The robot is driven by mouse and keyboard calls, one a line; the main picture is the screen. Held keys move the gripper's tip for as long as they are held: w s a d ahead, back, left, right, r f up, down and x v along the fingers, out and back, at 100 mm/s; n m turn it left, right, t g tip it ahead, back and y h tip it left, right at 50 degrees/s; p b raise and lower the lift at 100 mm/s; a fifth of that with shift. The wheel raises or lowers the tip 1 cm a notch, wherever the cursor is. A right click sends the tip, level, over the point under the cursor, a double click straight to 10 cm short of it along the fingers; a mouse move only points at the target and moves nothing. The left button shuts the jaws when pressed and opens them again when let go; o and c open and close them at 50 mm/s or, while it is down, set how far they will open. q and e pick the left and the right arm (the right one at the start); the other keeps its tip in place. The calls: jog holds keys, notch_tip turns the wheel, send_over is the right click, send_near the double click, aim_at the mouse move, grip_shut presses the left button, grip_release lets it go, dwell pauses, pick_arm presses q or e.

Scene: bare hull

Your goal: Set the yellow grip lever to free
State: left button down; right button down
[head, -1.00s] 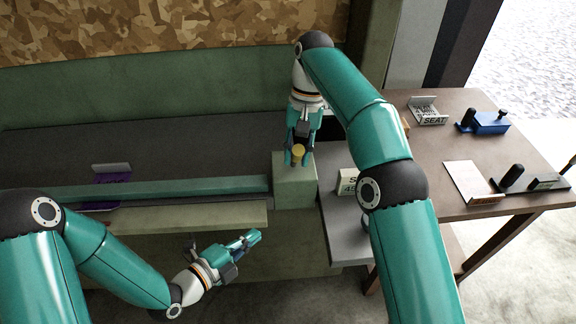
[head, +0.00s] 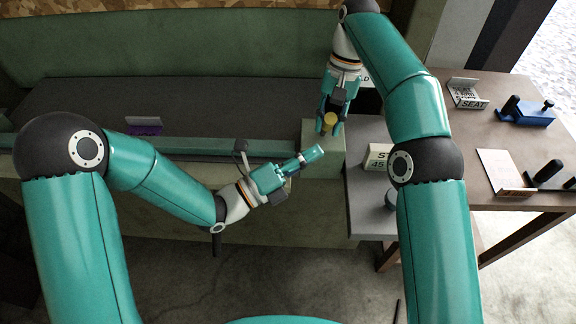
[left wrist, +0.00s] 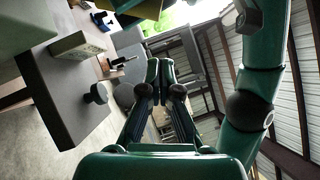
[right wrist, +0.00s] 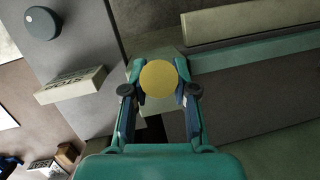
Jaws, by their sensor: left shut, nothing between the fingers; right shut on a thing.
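The yellow grip lever shows as a round yellow knob (head: 330,123) above the green block (head: 324,136) at the end of the bench. In the right wrist view the yellow knob (right wrist: 158,79) sits between the fingertips. My right gripper (head: 335,112) is shut on the knob from above; its fingers (right wrist: 158,90) flank it. The lever's shaft is hidden under the knob. My left gripper (head: 316,153) is shut and empty, in front of the green block and apart from the lever. Its closed fingers (left wrist: 160,72) also show in the left wrist view.
A grey shelf (head: 368,215) with a white label block (head: 377,157) and a dark round knob (head: 391,199) lies right of the green block. A brown table (head: 455,130) with signs and a blue device (head: 526,112) stands further right. A green rail (head: 190,146) runs along the bench.

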aim_at(326, 122)
pick_arm(q)
jog(key=w, duration=0.1)
jog(key=w+d+r, duration=0.1)
jog(key=w, duration=0.2)
jog(key=shift+w+d+r, duration=0.1)
jog(key=shift+d+r, duration=0.2)
jog(key=shift+r, duration=0.05)
jog(key=shift+w+r, duration=0.45)
jog(key=shift+w, duration=0.15)
jog(key=shift+w+r, duration=0.15)
jog(key=shift+w, duration=0.15)
pick_arm(e)
jog(key=shift+s+a+f, duration=0.1)
jog(key=shift+a, duration=0.05)
jog(key=c, duration=1)
grip_release()
pick_arm(q)
jog(key=shift+s+d, duration=0.1)
pick_arm(e)
jog(key=shift+o, duration=0.6)
